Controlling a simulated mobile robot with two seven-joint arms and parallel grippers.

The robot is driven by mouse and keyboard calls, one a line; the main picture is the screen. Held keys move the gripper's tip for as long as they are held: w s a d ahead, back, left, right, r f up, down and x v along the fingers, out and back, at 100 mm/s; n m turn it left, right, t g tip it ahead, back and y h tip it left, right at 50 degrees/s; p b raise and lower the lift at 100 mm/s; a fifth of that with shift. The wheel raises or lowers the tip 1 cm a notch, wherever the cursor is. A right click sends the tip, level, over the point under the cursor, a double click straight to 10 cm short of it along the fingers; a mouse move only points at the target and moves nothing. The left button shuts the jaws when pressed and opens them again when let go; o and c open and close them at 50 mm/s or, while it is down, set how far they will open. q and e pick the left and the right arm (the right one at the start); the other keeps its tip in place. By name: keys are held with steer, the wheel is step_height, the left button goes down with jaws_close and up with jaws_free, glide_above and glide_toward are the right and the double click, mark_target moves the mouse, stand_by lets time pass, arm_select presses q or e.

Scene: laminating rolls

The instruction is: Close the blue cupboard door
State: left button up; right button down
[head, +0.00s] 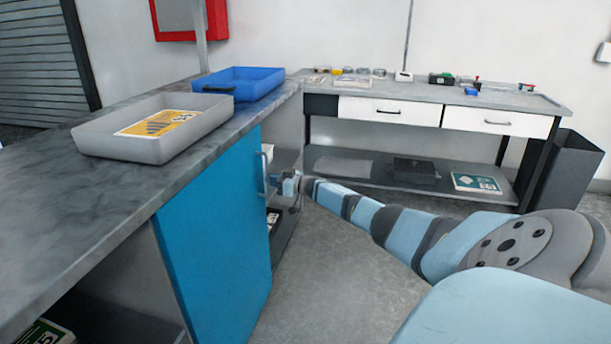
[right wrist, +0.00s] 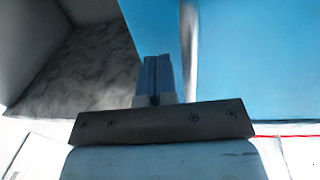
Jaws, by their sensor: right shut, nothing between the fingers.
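The blue cupboard door (head: 212,235) stands open under the left counter. Part of the cupboard inside, with a few items in it, shows past the door's right edge. A pale vertical handle (head: 267,165) is near that edge. My right gripper (head: 279,183) is at the door's handle edge, its fingers shut and empty. In the right wrist view the closed fingers (right wrist: 155,78) are just left of the handle (right wrist: 190,45), with the blue door (right wrist: 255,60) on the right. I cannot tell whether they touch it. My left gripper is not in view.
A grey tray (head: 105,139) with a yellow card and a blue tray (head: 262,80) sit on the counter (head: 50,220). A workbench (head: 380,92) with white drawers stands at the back, a dark bin (head: 570,170) beside it. The floor (head: 320,280) in front is clear.

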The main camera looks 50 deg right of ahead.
arm_select(q)
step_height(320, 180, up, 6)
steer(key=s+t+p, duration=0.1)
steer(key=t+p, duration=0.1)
steer(key=p, duration=0.1)
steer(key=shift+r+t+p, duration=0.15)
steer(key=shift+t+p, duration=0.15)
arm_select(e)
steer(key=d+v, duration=0.1)
steer(key=v, duration=1.1)
steer(key=shift+w+d, duration=0.3)
steer(key=shift+d, duration=0.05)
steer(key=shift+f, duration=0.1)
